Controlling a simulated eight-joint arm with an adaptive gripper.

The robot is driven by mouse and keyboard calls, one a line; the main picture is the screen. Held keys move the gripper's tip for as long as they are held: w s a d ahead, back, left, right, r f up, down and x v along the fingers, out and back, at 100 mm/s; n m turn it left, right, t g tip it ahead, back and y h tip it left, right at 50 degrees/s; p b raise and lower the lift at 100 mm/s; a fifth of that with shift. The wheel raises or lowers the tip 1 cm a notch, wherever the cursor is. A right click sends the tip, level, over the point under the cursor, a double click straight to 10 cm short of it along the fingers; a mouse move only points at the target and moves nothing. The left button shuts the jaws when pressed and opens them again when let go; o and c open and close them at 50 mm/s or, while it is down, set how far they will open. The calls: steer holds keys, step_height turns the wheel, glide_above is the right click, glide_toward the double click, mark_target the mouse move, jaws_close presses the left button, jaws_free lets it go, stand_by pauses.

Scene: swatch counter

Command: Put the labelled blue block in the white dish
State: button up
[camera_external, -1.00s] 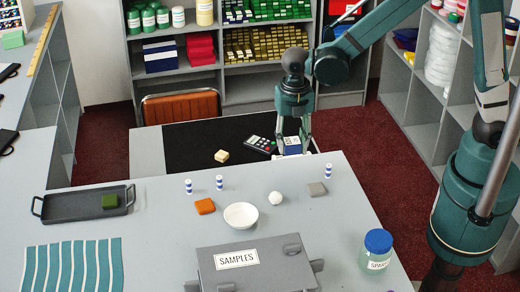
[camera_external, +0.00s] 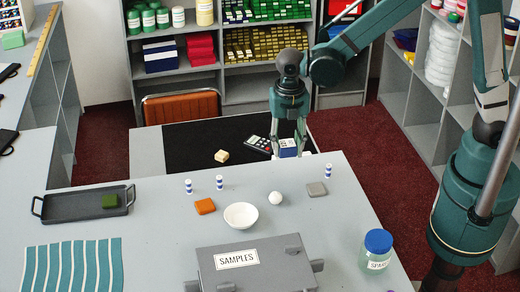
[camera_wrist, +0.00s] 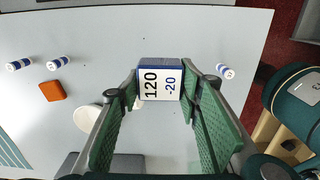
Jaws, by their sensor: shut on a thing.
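My gripper (camera_external: 288,140) is shut on the blue block (camera_external: 288,149) by the counter's far edge. In the wrist view the block (camera_wrist: 160,70) sits between the green finger pads of my gripper (camera_wrist: 160,88), its white label reading "120" and "-20" towards the camera. The white dish (camera_external: 241,215) stands on the grey counter, nearer the external camera and left of the block. It looks empty. In the wrist view the dish (camera_wrist: 88,117) is partly hidden behind the left finger. The block's height above the counter is hard to tell.
Near the dish are an orange block (camera_external: 205,206), a white ball (camera_external: 275,198), a grey block (camera_external: 317,189) and striped cylinders (camera_external: 219,182). The samples case (camera_external: 280,260) and a blue-lidded jar (camera_external: 376,252) stand at the front. A tray (camera_external: 70,205) with a green block lies left.

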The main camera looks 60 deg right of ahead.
steer(key=a+r, duration=0.2)
steer(key=a, duration=0.9)
step_height(320, 180, up, 2)
glide_above(253, 226)
steer(key=shift+w+d, duration=0.1)
steer(key=shift+d, duration=0.05)
steer(key=shift+f, duration=2.85)
steer(key=shift+f+p, duration=0.3)
steer(key=shift+f, duration=1.8)
steer(key=shift+f+b, duration=0.6)
steer(key=o, duration=0.9)
